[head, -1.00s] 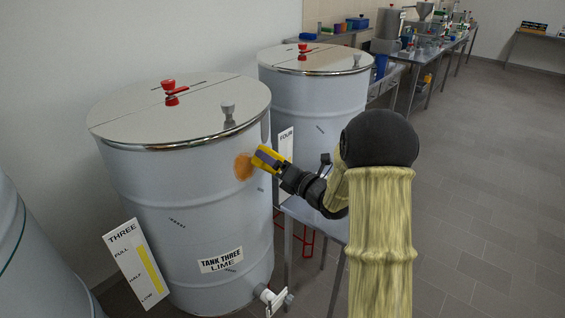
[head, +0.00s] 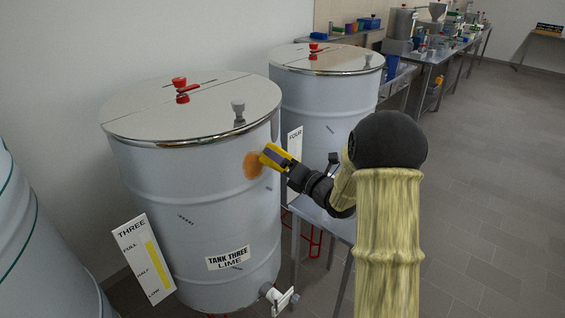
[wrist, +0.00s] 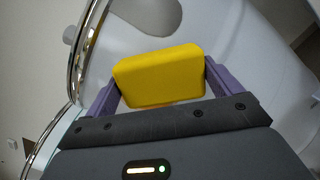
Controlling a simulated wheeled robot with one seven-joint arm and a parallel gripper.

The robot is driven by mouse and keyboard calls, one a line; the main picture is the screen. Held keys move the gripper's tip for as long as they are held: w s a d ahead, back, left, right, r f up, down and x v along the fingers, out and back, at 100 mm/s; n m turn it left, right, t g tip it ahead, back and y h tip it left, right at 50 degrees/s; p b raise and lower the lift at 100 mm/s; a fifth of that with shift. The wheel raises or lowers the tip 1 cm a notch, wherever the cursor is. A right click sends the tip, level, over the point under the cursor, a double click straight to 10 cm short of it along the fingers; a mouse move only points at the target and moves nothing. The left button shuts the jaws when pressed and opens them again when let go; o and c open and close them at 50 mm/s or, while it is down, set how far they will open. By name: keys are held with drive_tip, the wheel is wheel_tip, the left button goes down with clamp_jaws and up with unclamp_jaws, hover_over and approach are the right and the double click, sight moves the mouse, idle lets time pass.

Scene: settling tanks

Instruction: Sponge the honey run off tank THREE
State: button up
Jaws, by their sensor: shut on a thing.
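Tank THREE (head: 205,190) is a large pale grey drum with a shiny lid, labelled "TANK THREE LIME". An orange-brown honey patch (head: 252,166) is on its upper right side wall. My gripper (head: 273,157) is shut on a yellow sponge (wrist: 160,77), held between its two purple fingers. In the head view the sponge is right beside the honey patch, overlapping its right edge in the picture. I cannot tell whether it touches the wall. In the wrist view the tank wall is behind the sponge, and the honey is hidden.
Tank FOUR (head: 325,95) stands behind to the right. A level gauge board (head: 143,260) leans at tank THREE's left front, and a tap (head: 278,297) sticks out at its lower right. Another tank (head: 40,250) is at the far left. The floor at right is clear.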

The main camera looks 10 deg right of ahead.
sight(273, 167)
drive_tip(key=shift+w+a, duration=0.3)
drive_tip(key=shift+a, duration=0.1)
drive_tip(key=shift+b, duration=0.3)
drive_tip(key=shift+s+a+f+b, duration=0.1)
drive_tip(key=shift+s+a+b, duration=0.65)
drive_tip(key=shift+b, duration=0.45)
drive_tip(key=shift+s+a+b, duration=0.15)
drive_tip(key=shift+a+b, duration=0.25)
drive_tip(key=shift+b, duration=0.15)
drive_tip(key=shift+s+a, duration=0.1)
drive_tip(key=shift+a, duration=0.05)
drive_tip(key=shift+s+a+b, duration=0.3)
drive_tip(key=shift+a+b, duration=0.15)
drive_tip(key=shift+b, duration=0.3)
drive_tip(key=shift+s+a+b, duration=0.5)
drive_tip(key=shift+a+b, duration=0.25)
drive_tip(key=shift+b, duration=0.15)
drive_tip(key=shift+s+a, duration=0.1)
drive_tip(key=shift+a, duration=0.1)
